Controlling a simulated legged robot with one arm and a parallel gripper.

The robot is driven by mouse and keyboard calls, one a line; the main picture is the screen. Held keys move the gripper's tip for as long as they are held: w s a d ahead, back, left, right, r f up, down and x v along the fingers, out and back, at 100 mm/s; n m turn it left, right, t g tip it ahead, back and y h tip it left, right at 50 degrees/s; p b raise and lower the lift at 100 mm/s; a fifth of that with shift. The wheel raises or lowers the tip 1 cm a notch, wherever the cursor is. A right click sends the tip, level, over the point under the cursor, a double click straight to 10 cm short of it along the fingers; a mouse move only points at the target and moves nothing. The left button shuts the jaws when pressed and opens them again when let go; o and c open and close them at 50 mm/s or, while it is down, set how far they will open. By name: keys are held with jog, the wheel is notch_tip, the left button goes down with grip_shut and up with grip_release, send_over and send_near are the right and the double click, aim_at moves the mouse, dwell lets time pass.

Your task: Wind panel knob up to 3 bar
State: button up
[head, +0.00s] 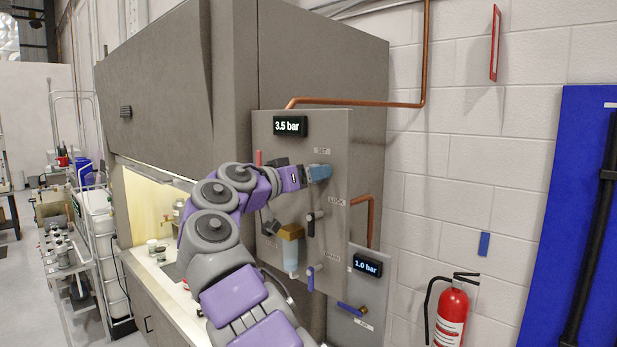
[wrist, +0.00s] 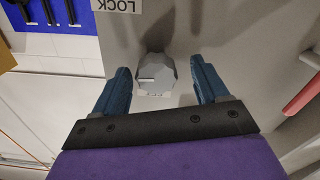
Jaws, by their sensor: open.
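The grey panel (head: 338,128) carries a dark display (head: 290,126) that reads 3.5 bar. A grey faceted knob (wrist: 157,75) with a pale mark line shows in the wrist view, beside a small upside-down label. My gripper (head: 319,173) is at the panel's upper right, just under the SET label, and its blue fingers hide the knob in the head view. In the wrist view my gripper (wrist: 160,67) is open. One blue finger stands on each side of the knob, with a visible gap on both sides.
A black-handled lever (head: 314,216), a blue-handled lever (head: 311,278) and a brass-topped filter unit (head: 291,245) sit lower on the panel. A second display (head: 367,264) reads 1.0 bar. Copper pipe (head: 365,105) runs above. A red extinguisher (head: 452,312) stands to the right.

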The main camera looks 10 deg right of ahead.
jog(key=v, duration=1.7)
jog(key=shift+w, duration=0.15)
